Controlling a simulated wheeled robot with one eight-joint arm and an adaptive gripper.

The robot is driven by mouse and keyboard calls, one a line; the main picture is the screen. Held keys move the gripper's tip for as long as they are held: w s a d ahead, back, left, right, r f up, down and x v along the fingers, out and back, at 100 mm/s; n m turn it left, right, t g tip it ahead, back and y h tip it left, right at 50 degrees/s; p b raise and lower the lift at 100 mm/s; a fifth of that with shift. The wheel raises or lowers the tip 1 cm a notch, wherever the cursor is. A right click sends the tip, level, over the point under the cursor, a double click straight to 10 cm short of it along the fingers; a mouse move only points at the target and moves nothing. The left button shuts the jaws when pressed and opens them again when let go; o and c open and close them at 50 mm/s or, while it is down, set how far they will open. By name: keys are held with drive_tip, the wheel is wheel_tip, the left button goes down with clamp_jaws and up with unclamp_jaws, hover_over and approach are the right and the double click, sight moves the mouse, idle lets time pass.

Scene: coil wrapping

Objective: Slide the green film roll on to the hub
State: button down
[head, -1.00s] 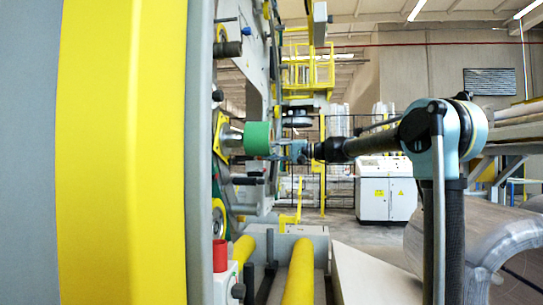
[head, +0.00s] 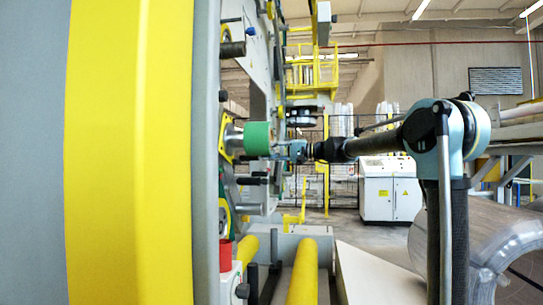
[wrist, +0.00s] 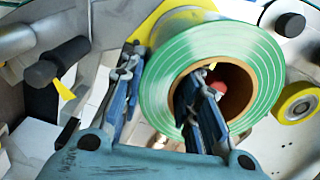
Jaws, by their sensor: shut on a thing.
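The green film roll (head: 257,138) is held level in front of the machine's side, its left end at the silver hub (head: 234,137) on a yellow plate. In the wrist view the roll (wrist: 158,85) shows its striped green face and brown core. My gripper (head: 283,150) is at the roll's right end, shut on the roll's wall. In the wrist view my gripper (wrist: 160,68) has one finger outside the roll and the other inside the core. A small red thing shows through the core. How far the hub reaches into the core is hidden.
Black rollers (head: 232,50) stick out from the machine above and below the hub. A yellow wheel (wrist: 298,102) sits right of the roll in the wrist view. A red button (head: 225,254) and yellow rollers (head: 303,275) are below. A white cabinet (head: 390,190) stands behind.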

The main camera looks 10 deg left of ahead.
drive_tip(key=shift+a, duration=0.7)
drive_tip(key=c, duration=1.1)
unclamp_jaws()
drive_tip(key=shift+d, duration=0.1)
drive_tip(key=d, duration=1.2)
drive_tip(key=shift+w+f, duration=0.1)
drive_tip(key=shift+w, duration=0.25)
drive_tip(key=shift+c, duration=0.6)
